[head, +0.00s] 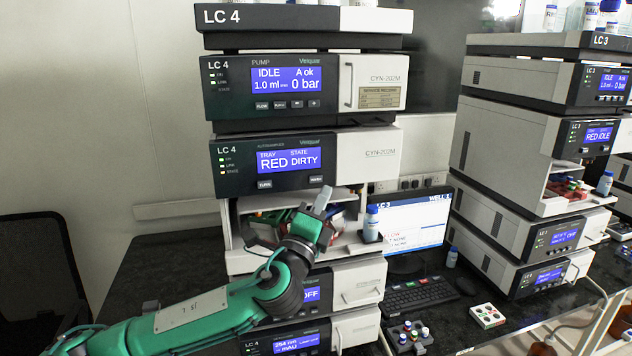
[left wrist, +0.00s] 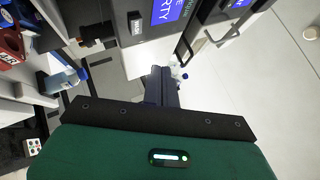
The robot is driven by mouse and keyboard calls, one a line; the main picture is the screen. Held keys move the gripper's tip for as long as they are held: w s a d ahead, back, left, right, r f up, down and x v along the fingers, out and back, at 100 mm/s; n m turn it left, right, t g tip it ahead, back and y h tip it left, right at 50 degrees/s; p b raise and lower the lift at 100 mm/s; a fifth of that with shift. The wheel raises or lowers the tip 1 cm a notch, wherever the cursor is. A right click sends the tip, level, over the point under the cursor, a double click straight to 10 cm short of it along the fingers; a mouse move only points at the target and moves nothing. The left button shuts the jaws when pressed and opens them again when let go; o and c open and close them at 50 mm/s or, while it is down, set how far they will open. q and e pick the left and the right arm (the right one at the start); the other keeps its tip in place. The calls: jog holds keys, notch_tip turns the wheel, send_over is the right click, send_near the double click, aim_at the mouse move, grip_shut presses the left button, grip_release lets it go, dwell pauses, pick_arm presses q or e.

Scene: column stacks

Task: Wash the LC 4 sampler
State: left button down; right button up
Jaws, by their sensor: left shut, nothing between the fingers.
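The LC 4 autosampler (head: 362,154) is the second module down in the left stack. Its display (head: 289,160) reads tray RED, state DIRTY. Two labelled buttons sit under the display; the right one (head: 316,180) also shows in the left wrist view (left wrist: 137,27). My left gripper (head: 322,199) is shut and empty, its tips pointing up just below the right button, in front of the open tray bay. The fingers also show in the left wrist view (left wrist: 160,82). I cannot tell whether they touch the panel. Red trays in the bay are partly hidden by my arm.
A blue-capped bottle (head: 371,224) stands on the bay's right ledge, close to my gripper. The LC 4 pump (head: 375,83) is above. A monitor (head: 410,225) and keyboard (head: 414,294) stand to the right, then the LC 3 stack (head: 510,145). A vial rack (head: 408,336) is at the front.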

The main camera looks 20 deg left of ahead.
pick_arm(q)
jog(key=shift+w+a+b, duration=0.25)
jog(key=shift+w+a, duration=0.35)
jog(key=shift+w, duration=0.3)
jog(key=shift+w+a+b, duration=0.2)
jog(key=shift+w+a, duration=0.4)
jog(key=shift+w, duration=0.3)
jog(key=shift+w+a, duration=0.1)
dwell(0.7)
jog(key=shift+w+a, duration=0.15)
jog(key=shift+w, duration=0.1)
jog(key=shift+w+a+b, duration=0.25)
jog(key=shift+w+b, duration=0.05)
dwell(0.7)
dwell(0.3)
jog(key=shift+s+d, duration=0.5)
jog(key=shift+s, duration=0.2)
jog(key=s+d, duration=0.1)
jog(key=s, duration=0.1)
jog(key=s+d+p, duration=0.1)
jog(key=s, duration=0.1)
jog(key=shift+d, duration=0.4)
